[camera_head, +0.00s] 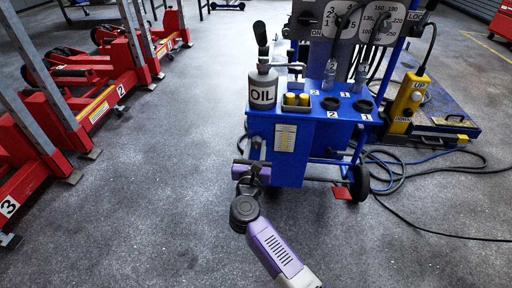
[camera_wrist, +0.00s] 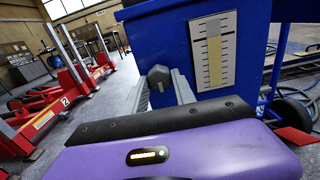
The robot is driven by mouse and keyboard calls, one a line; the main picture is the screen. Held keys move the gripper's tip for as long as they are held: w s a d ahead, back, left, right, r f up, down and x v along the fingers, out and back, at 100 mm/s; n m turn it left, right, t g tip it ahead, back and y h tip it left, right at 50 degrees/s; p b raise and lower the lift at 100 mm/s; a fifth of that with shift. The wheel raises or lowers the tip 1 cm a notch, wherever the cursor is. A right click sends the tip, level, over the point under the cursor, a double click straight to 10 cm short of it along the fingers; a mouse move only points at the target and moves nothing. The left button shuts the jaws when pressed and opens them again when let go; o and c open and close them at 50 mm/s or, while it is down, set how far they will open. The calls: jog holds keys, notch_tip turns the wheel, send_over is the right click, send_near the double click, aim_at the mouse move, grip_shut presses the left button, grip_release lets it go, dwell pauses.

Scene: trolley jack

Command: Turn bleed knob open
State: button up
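A dark grey faceted knob (camera_wrist: 158,77) is on the left part of the blue cabinet in the wrist view, left of a white and yellow level scale (camera_wrist: 214,50). I take it to be the bleed knob. My gripper (camera_wrist: 162,82) is open, with one finger to the left of the knob and one to the right. I see a narrow gap on the right; whether the left finger touches is unclear. In the head view my purple gripper (camera_head: 256,155) is at the cabinet's lower left side, and the knob is hard to make out there.
Cables (camera_head: 400,185) lie on the right floor. Red jacks (camera_head: 110,75) stand at left. The floor between is clear.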

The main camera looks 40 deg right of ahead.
jog(key=o, duration=0.4)
jog(key=p+v, duration=0.2)
jog(key=v, duration=0.5)
jog(key=shift+s+a, duration=0.25)
jog(key=shift+a, duration=0.1)
